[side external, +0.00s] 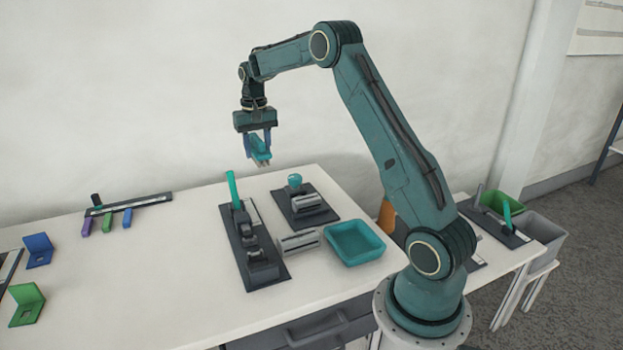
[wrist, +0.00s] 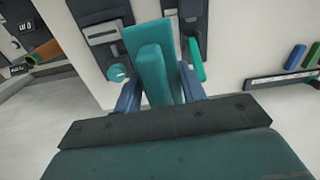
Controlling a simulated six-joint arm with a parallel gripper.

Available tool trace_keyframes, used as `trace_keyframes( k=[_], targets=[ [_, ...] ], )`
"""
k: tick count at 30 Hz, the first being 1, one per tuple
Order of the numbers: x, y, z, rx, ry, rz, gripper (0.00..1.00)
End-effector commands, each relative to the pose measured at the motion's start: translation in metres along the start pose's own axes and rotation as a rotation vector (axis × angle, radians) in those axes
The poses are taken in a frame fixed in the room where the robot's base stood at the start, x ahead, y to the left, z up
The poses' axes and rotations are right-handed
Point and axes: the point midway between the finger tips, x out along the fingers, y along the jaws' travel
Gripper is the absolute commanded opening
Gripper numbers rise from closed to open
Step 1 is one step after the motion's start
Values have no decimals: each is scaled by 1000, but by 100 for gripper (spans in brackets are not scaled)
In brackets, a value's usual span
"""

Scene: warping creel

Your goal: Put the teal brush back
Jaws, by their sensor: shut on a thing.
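My gripper (side external: 260,143) is raised above the back of the table, pointing down. Its blue fingers are shut on the teal brush (side external: 261,152). In the wrist view, the teal brush (wrist: 147,45) fills the space between my gripper's fingers (wrist: 158,88). A dark rack (side external: 155,201) with a pale label strip lies at the back left, apart from my gripper. A purple brush (side external: 86,228), a green brush (side external: 107,222) and a blue brush (side external: 127,217) sit side by side along its front. The rack (wrist: 278,80) also shows at the right of the wrist view.
A dark fixture with a teal lever (side external: 233,190) stands below my gripper. Beside it are a teal-knobbed fixture (side external: 295,181), a grey block (side external: 298,242) and a teal tray (side external: 354,226). Blue (side external: 38,250) and green (side external: 26,304) brackets sit left. The front-left middle is clear.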

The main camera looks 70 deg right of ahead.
Motion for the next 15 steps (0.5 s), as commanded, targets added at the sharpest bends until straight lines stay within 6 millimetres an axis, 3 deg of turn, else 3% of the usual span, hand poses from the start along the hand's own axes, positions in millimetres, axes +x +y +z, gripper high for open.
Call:
trace_keyframes(
  k=[5,15],
  targets=[
    [-9,14,-8,40,0,0,19],
    [-3,16,-9,45,-2,0,19]
  ],
)
